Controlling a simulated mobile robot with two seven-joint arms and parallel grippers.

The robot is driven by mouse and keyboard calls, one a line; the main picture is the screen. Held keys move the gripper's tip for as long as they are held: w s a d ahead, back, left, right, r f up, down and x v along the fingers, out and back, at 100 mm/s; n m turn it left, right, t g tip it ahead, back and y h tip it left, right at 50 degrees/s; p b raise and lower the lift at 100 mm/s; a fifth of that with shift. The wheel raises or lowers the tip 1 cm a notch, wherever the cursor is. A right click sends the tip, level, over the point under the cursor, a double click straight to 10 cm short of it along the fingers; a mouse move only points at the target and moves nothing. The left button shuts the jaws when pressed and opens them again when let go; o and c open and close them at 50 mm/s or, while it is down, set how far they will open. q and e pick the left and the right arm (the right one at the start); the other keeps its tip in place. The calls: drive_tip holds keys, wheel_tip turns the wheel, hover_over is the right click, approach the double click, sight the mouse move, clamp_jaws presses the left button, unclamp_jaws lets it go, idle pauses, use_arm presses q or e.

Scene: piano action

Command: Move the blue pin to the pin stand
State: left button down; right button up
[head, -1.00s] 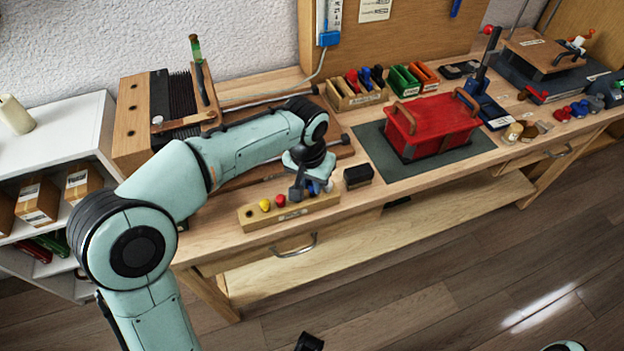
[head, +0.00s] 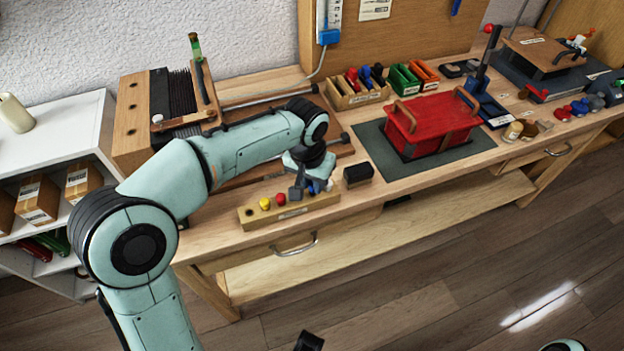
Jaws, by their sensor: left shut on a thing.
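The pin stand (head: 262,219) is a long light-wood block with a label, lying near the front edge of the bench. A yellow pin (head: 265,204) and a red pin (head: 280,199) stand upright in its left part. My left gripper (head: 307,191) points down over the right part of the stand and is shut on the blue pin (head: 315,187). Only a little blue shows beside the fingers. Whether the pin's lower end touches the stand is hidden. A dark tip of my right gripper (head: 309,342) shows at the bottom edge, and its jaws cannot be made out.
A small black block (head: 357,175) sits just right of the stand. A red box (head: 432,124) with wooden handles stands on a dark mat. A wooden rack (head: 352,98) with coloured handles is behind. The piano-action model (head: 136,125) fills the bench's left end.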

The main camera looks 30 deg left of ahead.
use_arm(q)
drive_tip(key=shift+f, duration=0.45)
idle(0.3)
drive_tip(key=c, duration=0.7)
unclamp_jaws()
drive_tip(key=shift+o, duration=0.2)
